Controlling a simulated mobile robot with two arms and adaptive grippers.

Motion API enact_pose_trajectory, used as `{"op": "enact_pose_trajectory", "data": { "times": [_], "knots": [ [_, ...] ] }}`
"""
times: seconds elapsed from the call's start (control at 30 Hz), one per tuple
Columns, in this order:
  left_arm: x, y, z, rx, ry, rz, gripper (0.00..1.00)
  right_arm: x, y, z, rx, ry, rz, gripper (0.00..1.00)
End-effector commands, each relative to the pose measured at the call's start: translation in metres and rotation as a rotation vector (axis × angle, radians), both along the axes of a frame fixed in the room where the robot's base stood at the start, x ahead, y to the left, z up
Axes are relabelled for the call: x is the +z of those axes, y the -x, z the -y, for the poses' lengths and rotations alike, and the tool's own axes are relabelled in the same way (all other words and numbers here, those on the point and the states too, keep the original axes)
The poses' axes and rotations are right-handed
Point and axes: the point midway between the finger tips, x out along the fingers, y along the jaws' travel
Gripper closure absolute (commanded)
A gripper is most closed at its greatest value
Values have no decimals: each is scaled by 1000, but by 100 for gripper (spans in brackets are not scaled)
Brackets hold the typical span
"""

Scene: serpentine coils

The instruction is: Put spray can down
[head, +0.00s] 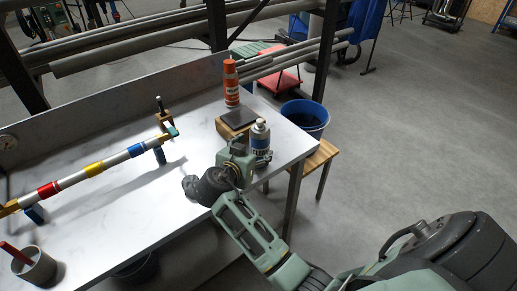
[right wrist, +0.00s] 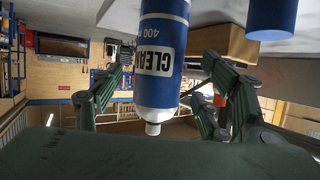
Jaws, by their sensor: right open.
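The spray can (head: 260,143), white and blue with a pale cap, is upright near the right edge of the metal table (head: 112,215). Its base is partly hidden, so contact with the tabletop cannot be made out for sure. In the right wrist view the can (right wrist: 163,62) appears upside down, with part of its label readable. My right gripper (head: 246,158) is beside the can in the head view. In the right wrist view its two fingers (right wrist: 165,85) are spread on either side of the can, with gaps visible. My left gripper is not in view.
A wooden block with a dark top (head: 238,119) sits just behind the can, with an orange bottle (head: 231,84) farther back. A striped tube (head: 92,170) on supports and a cup (head: 35,268) are to the left. A blue bucket (head: 306,117) stands beyond the right edge.

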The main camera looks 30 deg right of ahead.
Motion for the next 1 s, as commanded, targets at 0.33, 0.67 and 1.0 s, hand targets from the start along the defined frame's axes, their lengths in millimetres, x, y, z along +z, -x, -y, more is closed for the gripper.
{"op": "enact_pose_trajectory", "data": {
  "times": [0.33, 0.67, 1.0],
  "knots": [
    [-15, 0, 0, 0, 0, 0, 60, 20, 29, -43, -1, -2, 1, 32],
    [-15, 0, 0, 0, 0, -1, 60, 24, 33, -47, -1, 1, -1, 32],
    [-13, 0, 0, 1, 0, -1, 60, 44, 17, -49, 58, 72, 8, 52]
  ]
}}
